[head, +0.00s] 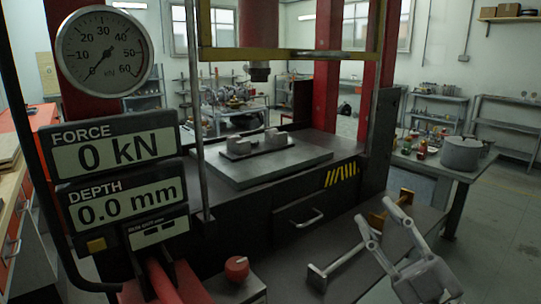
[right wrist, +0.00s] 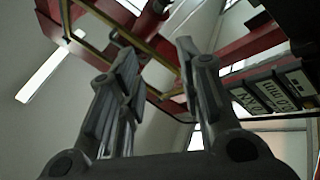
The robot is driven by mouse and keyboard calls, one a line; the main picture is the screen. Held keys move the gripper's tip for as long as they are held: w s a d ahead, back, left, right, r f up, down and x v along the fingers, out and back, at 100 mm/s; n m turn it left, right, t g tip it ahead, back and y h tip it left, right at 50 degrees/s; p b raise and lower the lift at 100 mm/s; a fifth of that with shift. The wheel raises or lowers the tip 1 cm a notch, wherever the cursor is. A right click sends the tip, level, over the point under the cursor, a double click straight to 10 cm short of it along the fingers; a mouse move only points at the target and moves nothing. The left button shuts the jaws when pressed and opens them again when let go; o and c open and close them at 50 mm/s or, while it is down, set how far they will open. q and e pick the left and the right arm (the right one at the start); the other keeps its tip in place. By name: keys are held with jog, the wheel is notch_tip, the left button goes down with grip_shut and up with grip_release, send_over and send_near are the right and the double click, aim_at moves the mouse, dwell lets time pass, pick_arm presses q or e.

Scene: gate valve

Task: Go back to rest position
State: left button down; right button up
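My right gripper (head: 383,207) is at the lower right of the head view, raised in front of the press with its fingers pointing up. Its two grey fingers are spread and nothing is between them. The right wrist view also shows the gripper (right wrist: 155,50) open and empty, with the red press frame (right wrist: 255,42) beyond it. My left gripper is in neither view.
A press with red columns (head: 326,65), a gauge (head: 104,50) and displays reading 0 kN and 0.0 mm stands ahead. Grey blocks (head: 273,138) rest on its plate (head: 230,170). A side table with a pot (head: 461,154) stands right. Floor (head: 505,220) is clear at far right.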

jog(key=s+d+f+m+g+h, duration=0.1)
jog(key=d+f+m+g+h, duration=0.15)
jog(key=f+m+h, duration=0.4)
jog(key=d+f+m+g+h, duration=0.2)
jog(key=d+f+m+h, duration=0.15)
jog(key=f, duration=0.65)
jog(key=s+d+f+m+g+h, duration=0.1)
jog(key=d+f+m+g+h, duration=0.1)
jog(key=d+f+m+h, duration=0.45)
jog(key=s+a+f+n+g+y, duration=0.15)
jog(key=s+a+f+g, duration=0.35)
jog(key=s+f, duration=0.5)
jog(key=s+a+f+n+g+y, duration=0.1)
jog(key=s+a+f+g+y, duration=0.1)
jog(key=s+a+f+g, duration=0.55)
jog(key=s+d+f+p, duration=0.1)
jog(key=s+f, duration=0.1)
jog(key=f, duration=1.1)
jog(key=s+d+f+p, duration=0.1)
jog(key=s+d+f, duration=0.1)
jog(key=f, duration=1)
jog(key=s+d+f+n, duration=0.1)
jog(key=s+d+f, duration=0.1)
jog(key=s+f, duration=1.4)
jog(key=shift+d+g+p, duration=0.3)
jog(key=shift+g+p, duration=0.1)
jog(key=shift+p, duration=0.05)
